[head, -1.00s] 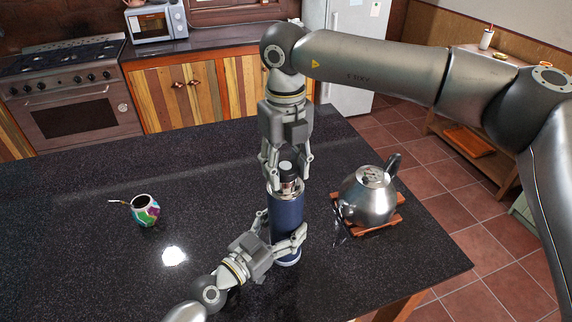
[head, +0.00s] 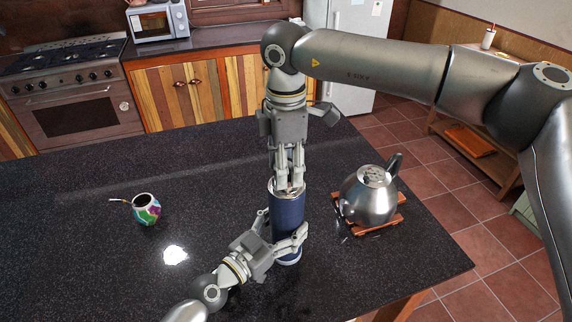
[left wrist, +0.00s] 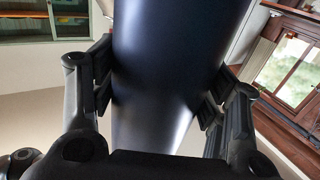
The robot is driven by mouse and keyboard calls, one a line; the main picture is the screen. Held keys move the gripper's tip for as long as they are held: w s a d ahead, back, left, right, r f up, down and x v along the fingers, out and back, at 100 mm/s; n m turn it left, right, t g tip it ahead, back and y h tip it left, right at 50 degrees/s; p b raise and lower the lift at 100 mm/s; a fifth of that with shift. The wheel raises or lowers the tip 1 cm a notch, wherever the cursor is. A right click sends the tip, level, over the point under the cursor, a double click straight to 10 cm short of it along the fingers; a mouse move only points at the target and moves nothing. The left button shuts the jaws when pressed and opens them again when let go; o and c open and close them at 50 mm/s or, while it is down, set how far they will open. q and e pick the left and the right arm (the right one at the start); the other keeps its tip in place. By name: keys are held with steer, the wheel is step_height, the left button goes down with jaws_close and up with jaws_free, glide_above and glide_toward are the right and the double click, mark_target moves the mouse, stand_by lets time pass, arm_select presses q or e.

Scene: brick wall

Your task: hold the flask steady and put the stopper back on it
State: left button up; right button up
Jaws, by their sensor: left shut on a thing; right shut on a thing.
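The dark blue flask (head: 288,213) stands upright on the dark speckled counter in the head view. My left gripper (head: 284,229) is shut around its lower body from the front left. In the left wrist view the flask (left wrist: 165,75) fills the middle, between the two fingers of my left gripper (left wrist: 158,98). My right gripper (head: 290,184) points straight down from above, its fingers closed on the stopper at the flask's silver neck. The fingers hide the stopper, so I cannot tell whether it is fully seated.
A metal kettle (head: 368,200) sits on a wooden trivet (head: 388,222) close to the right of the flask. A colourful mate cup (head: 146,210) with a straw stands to the left. The counter (head: 75,240) is clear between cup and flask.

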steer(key=m, duration=0.6)
steer(key=shift+w+d, duration=0.1)
steer(key=shift+w, duration=0.05)
steer(key=o, duration=0.9)
steer(key=shift+r, duration=2.3)
steer(key=shift+c, duration=0.3)
